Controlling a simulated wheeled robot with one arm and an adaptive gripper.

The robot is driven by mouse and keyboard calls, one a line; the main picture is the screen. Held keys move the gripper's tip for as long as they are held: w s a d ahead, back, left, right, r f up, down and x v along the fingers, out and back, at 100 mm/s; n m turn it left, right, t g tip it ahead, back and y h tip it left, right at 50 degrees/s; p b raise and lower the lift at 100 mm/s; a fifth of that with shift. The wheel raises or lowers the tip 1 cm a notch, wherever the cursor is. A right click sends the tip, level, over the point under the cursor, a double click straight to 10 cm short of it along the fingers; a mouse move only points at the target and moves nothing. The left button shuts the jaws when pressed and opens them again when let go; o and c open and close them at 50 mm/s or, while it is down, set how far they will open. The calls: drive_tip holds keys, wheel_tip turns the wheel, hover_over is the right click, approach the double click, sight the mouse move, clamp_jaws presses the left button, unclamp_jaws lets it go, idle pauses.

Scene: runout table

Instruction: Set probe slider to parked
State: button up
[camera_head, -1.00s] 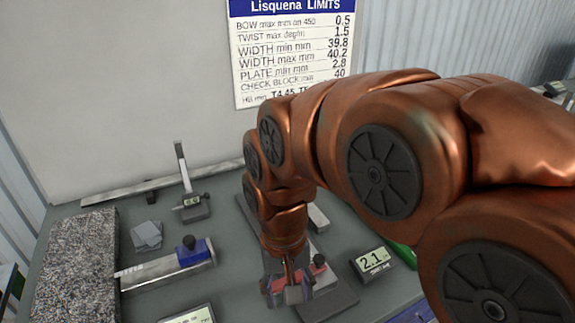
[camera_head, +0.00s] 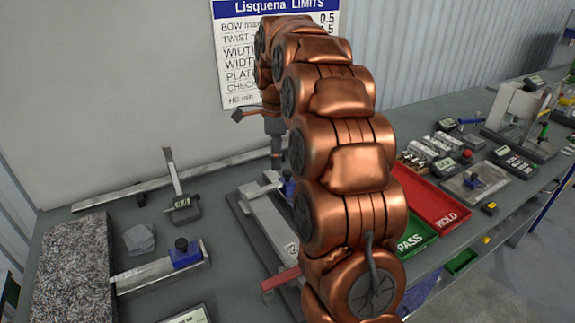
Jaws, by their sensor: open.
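To the left, a blue slider with a black knob (camera_head: 185,253) sits on a metal rail (camera_head: 143,274). I cannot tell which part is the probe slider.
A granite block (camera_head: 72,270), grey plates (camera_head: 140,238) and a small upright gauge (camera_head: 183,208) stand at left. A green PASS tray (camera_head: 414,240) and red HOLD tray (camera_head: 436,203) lie right of my arm. The limits sign (camera_head: 238,52) hangs on the wall.

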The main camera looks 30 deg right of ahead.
sight(287, 172)
drive_tip(key=w+d+m, duration=0.2)
drive_tip(key=d+m, duration=0.1)
drive_tip(key=w+d+m, duration=0.1)
drive_tip(key=d, duration=0.1)
drive_tip(key=shift+w+d+f, duration=0.15)
drive_tip(key=shift+d+f, duration=0.1)
drive_tip(key=shift+f+p, duration=1.5)
drive_tip(key=shift+f, duration=2.35)
clamp_jaws()
